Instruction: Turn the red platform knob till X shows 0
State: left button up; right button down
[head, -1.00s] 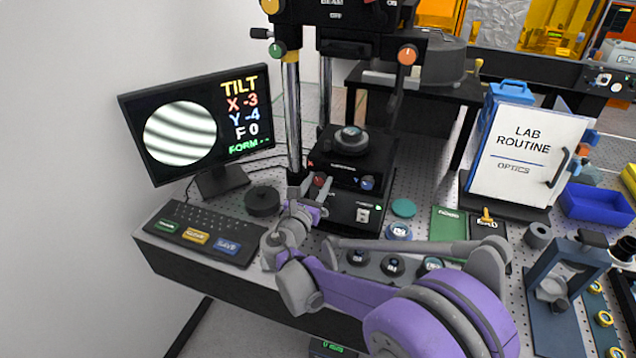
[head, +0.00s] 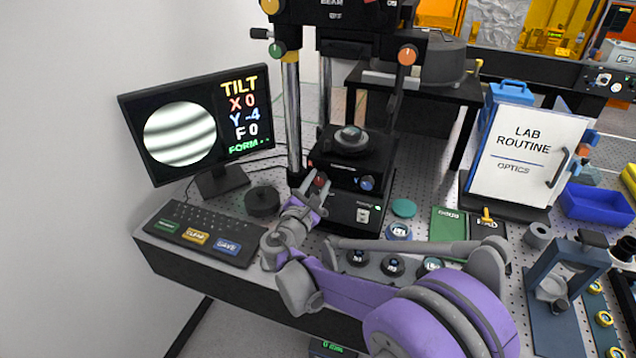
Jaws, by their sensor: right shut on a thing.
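The red platform knob (head: 320,180) sits on the front left of the black platform (head: 352,172) under the interferometer column. My right gripper (head: 314,186) is shut on the red knob, and its fingers hide part of it. The monitor (head: 196,124) shows TILT with X 0, Y -4 and F 0. Its round picture shows nearly level dark and light fringes. A blue knob (head: 367,183) is on the same platform, to the right of the red one. My left gripper is not in view.
A keyboard (head: 200,232) with green, yellow and blue keys lies in front of the monitor. A black round puck (head: 262,201) lies left of my gripper. Several dark round pieces stand close by my arm. The "LAB ROUTINE" board (head: 527,150) stands at the right.

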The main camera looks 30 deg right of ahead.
jog(key=shift+m, duration=0.3)
jog(key=shift+c, duration=2.1)
grip_release()
jog(key=b+v, duration=0.1)
jog(key=v, duration=0.9)
jog(key=shift+s+a, duration=0.25)
jog(key=shift+a, duration=0.05)
